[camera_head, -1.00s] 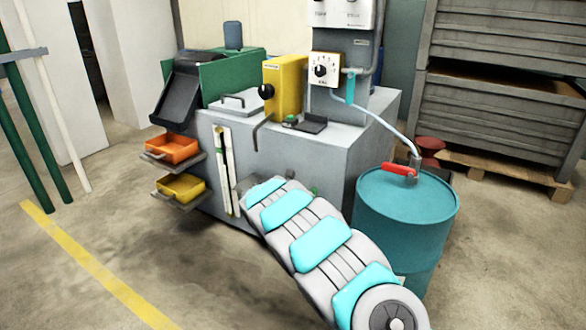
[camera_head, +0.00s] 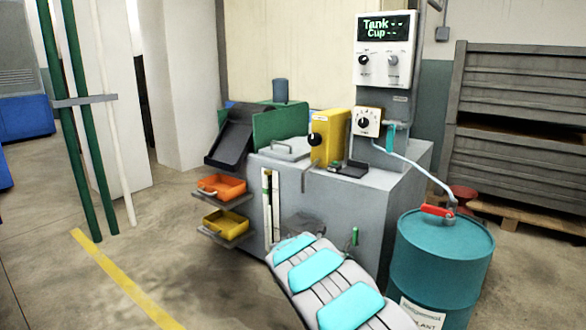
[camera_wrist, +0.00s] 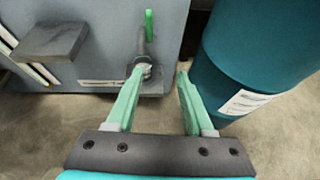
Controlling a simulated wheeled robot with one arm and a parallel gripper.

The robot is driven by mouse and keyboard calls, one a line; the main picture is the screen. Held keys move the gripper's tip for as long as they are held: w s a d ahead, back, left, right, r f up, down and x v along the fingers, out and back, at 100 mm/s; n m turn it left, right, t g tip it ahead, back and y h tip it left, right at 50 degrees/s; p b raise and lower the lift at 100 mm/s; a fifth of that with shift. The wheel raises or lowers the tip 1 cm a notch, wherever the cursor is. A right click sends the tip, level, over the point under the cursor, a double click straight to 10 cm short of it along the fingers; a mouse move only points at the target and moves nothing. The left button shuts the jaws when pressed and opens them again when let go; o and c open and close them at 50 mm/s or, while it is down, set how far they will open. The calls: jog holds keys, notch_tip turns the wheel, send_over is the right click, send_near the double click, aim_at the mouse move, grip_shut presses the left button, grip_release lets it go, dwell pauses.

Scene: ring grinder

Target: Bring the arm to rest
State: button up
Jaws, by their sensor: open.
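My gripper (camera_wrist: 162,75) shows in the wrist view with its two green fingers apart and nothing between them. It points toward the lower front of the grey machine (camera_head: 345,215). Behind the left fingertip is a small grey tap-like fitting with a green lever (camera_wrist: 149,25); I cannot tell whether they touch. The teal drum (camera_wrist: 245,60) stands to the right of the fingers. In the head view my arm, grey with cyan panels, reaches from the bottom toward the machine's front, and the gripper is hidden there.
The teal drum with a red-handled pump (camera_head: 437,210) stands right of the machine. An orange tray (camera_head: 222,187) and a yellow tray (camera_head: 226,222) stick out at its left. A grey ledge (camera_wrist: 55,40) juts out in the wrist view.

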jog(key=s+d+r+m+g+h, duration=0.2)
jog(key=s+d+r+m+g, duration=0.2)
jog(key=s+d+r+m, duration=0.7)
jog(key=s+d+r+m+g, duration=0.1)
jog(key=s+d+m+g, duration=0.15)
jog(key=s, duration=0.55)
jog(key=s+d+r+m+g, duration=0.15)
jog(key=s+d, duration=0.25)
jog(key=s, duration=0.4)
jog(key=s+a+m+g+y, duration=0.3)
jog(key=s+m, duration=0.4)
jog(key=s, duration=1.1)
jog(key=s+a+f+m+y, duration=0.1)
jog(key=s+a+m+y, duration=0.2)
jog(key=s+a, duration=0.3)
jog(key=s+a+f+m+y, duration=0.2)
jog(key=s+a+y, duration=0.2)
jog(key=s, duration=0.9)
jog(key=a, duration=0.3)
jog(key=shift+a+f+m+g, duration=0.25)
jog(key=shift+m+g, duration=0.15)
